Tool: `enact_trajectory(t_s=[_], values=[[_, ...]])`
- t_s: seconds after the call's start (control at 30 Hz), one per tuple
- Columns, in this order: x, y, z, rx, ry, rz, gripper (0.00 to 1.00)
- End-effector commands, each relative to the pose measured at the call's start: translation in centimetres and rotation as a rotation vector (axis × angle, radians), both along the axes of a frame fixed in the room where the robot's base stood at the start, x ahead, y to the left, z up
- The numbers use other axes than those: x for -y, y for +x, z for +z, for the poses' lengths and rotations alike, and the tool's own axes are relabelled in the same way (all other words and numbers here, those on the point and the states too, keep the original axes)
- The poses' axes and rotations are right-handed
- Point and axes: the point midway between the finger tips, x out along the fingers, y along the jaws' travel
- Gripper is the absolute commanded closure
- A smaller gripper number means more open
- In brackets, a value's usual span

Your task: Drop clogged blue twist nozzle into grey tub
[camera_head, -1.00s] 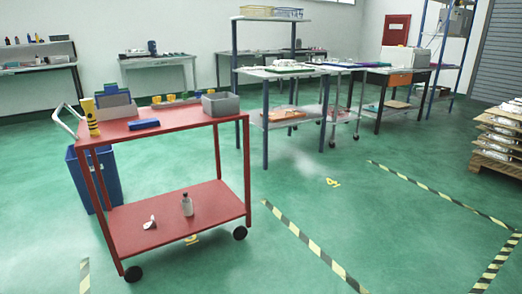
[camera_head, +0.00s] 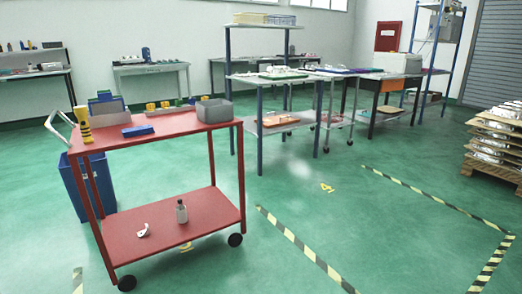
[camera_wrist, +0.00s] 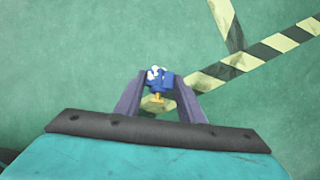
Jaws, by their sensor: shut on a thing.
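My gripper (camera_wrist: 159,86) shows in the wrist view with its two grey fingers shut on the blue twist nozzle (camera_wrist: 159,77). The nozzle has whitish lumps at its top left and a yellow-orange tip pointing down in the picture. Only the floor shows behind it. The grey tub (camera_head: 214,110) stands at the right end of the red cart's top shelf in the head view. Its inside is mostly hidden by its wall. My gripper does not show in the head view.
The red cart's top (camera_head: 170,128) also holds a blue block (camera_head: 140,131), a yellow-black bottle (camera_head: 83,124) and several small yellow and blue parts. A blue bin (camera_head: 75,190) stands behind. Green floor before the cart is clear.

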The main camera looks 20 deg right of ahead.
Motion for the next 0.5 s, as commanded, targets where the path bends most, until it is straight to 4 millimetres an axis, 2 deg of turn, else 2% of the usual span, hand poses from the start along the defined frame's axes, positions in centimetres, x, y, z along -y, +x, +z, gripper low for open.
enact_trajectory(t_s=[0.17,0.27,0.5], values=[[-0.5,1.6,1.8,0.001,-0.002,0.063,0.9],[-1.1,3.3,3.5,0.002,-0.001,0.137,0.9],[-4.0,9.2,9.5,0.001,-0.003,0.403,0.9]])
